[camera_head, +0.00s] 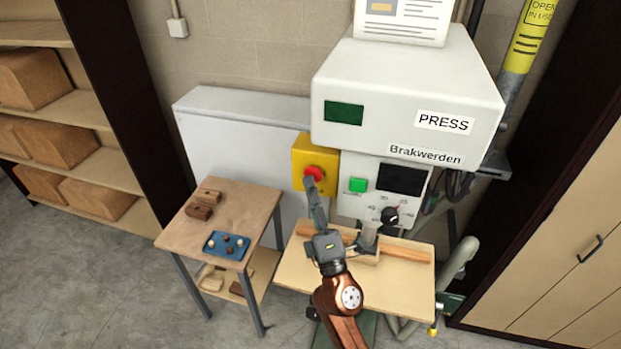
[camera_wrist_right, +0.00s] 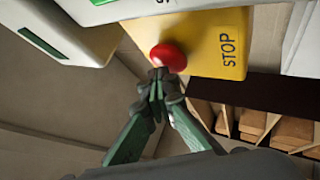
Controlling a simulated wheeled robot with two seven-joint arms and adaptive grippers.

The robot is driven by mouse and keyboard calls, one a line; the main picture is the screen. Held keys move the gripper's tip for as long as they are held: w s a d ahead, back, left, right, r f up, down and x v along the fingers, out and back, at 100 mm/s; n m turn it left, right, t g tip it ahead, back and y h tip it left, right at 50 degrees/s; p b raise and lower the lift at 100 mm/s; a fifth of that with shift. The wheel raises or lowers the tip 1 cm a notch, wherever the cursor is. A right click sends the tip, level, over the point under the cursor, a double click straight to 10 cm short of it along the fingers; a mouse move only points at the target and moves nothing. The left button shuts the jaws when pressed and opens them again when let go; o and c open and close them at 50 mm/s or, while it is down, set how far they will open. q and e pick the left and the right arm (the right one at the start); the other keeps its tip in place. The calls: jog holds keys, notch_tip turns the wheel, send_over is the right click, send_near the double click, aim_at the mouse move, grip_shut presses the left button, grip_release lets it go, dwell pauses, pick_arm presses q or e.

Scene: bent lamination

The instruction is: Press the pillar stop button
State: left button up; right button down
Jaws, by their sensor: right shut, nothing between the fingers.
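The red stop button (camera_head: 314,174) sits on a yellow box (camera_head: 301,153) on the left side of the press pillar. In the right wrist view the red button (camera_wrist_right: 168,57) is on the yellow box (camera_wrist_right: 212,38) marked STOP. My right gripper (camera_head: 309,182) is shut and empty, with its fingertips at the lower edge of the button. In the right wrist view the fingertips (camera_wrist_right: 159,75) overlap the button's lower edge; I cannot tell whether they touch it. My left gripper is not in view.
The press (camera_head: 400,90) has a green button (camera_head: 358,185), a dark screen (camera_head: 401,179) and a black knob (camera_head: 390,215) right of the box. A wooden worktable (camera_head: 300,267) stands below. A small side table (camera_head: 180,233) with a blue tray (camera_head: 214,250) stands left.

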jog(key=shift+s, duration=0.1)
jog(key=shift+s+a, duration=0.25)
jog(key=shift+s, duration=0.6)
jog(key=s, duration=0.1)
jog(key=s+a, duration=0.1)
jog(key=s, duration=0.2)
jog(key=shift+s+a, duration=0.3)
jog(key=shift+s, duration=0.05)
dwell(0.5)
